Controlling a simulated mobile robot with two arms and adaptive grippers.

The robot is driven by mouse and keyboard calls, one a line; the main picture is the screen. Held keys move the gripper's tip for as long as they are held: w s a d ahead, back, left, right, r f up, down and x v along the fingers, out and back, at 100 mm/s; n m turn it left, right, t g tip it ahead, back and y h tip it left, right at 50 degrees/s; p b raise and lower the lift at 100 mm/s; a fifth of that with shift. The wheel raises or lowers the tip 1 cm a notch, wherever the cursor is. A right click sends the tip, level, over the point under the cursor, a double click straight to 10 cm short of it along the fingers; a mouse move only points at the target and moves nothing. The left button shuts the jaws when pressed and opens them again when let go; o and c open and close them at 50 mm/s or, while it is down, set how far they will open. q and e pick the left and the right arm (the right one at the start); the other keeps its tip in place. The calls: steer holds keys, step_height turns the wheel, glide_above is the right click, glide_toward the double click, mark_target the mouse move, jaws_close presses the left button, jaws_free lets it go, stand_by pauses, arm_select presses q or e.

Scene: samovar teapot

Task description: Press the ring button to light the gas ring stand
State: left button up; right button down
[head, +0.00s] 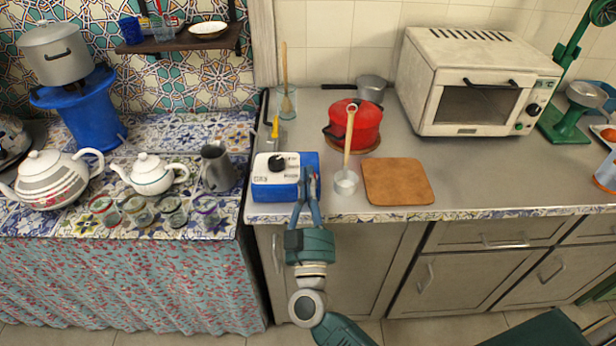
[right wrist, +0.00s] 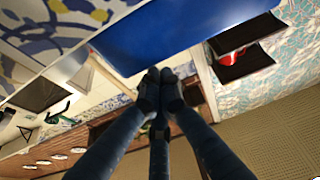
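A white-and-blue box (head: 276,190) with a black knob (head: 277,163) on its white top stands near the counter's front edge. I cannot make out which part of it is the ring button. A blue stand (head: 80,115) at the far left bears a grey lidded pot (head: 55,55). My right gripper (head: 309,178) is at the right part of the box's front, its fingers overlapping the box. In the right wrist view its fingertips (right wrist: 160,75) are together and empty, close to a blue surface (right wrist: 180,30). Whether they touch it is unclear. My left gripper is out of view.
A ladle (head: 346,180), a red pot (head: 362,125) and a brown board (head: 397,181) lie right of the box. A white oven (head: 480,85) stands behind. Teapots (head: 150,174), several glasses (head: 173,210) and a grey jug (head: 217,168) stand on the left tiled counter.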

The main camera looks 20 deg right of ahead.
steer(key=shift+f+y, duration=0.3)
steer(key=shift+f, duration=0.65)
steer(key=shift+s+f, duration=0.2)
steer(key=shift+f+b, duration=0.3)
steer(key=shift+f, duration=0.1)
steer(key=shift+s+a, duration=0.1)
steer(key=r+v, duration=0.1)
steer(key=v, duration=0.6)
steer(key=shift+s+r, duration=0.2)
steer(key=shift+s, duration=0.15)
steer(key=shift+a, duration=0.1)
